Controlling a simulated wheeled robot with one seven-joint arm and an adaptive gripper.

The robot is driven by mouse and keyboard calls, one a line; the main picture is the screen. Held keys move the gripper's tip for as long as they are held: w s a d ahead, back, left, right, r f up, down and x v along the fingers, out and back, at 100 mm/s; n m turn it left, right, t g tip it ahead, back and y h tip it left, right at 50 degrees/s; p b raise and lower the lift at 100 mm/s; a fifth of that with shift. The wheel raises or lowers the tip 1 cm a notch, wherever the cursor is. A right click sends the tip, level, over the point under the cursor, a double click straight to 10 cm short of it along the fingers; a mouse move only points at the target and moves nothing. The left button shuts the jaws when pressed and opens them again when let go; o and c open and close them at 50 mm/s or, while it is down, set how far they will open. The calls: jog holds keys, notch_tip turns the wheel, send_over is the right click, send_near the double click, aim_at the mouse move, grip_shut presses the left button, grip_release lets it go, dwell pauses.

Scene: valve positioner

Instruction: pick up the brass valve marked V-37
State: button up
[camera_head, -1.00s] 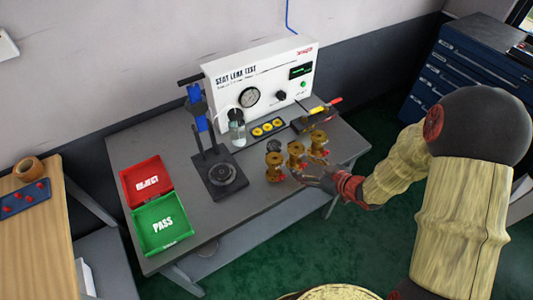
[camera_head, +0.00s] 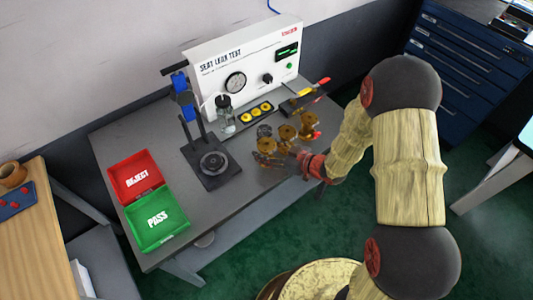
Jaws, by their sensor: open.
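Several brass valves stand in a group on the grey bench (camera_head: 235,210), near its front right edge. The left one (camera_head: 266,145), the middle one (camera_head: 287,132) and the right one (camera_head: 307,122) are seen from above. Their markings are too small to read, so I cannot tell which is V-37. My gripper (camera_head: 282,158) is open at the near side of the group, close to the left and middle valves. I cannot tell whether it touches any. Its fingers are small and partly blurred against the bench.
A red REJECT tray (camera_head: 137,178) and green PASS tray (camera_head: 157,219) sit farther left.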

jog(key=x, duration=0.2)
jog(key=b+x, duration=0.1)
jog(key=x, duration=0.1)
jog(key=shift+w+a+f+b, duration=0.2)
jog(key=shift+f+b, duration=0.1)
jog(key=shift+f, duration=0.15)
jog(key=shift+c, duration=0.5)
jog(key=shift+s, duration=0.1)
grip_shut()
dwell(0.3)
jog(key=shift+r, duration=0.15)
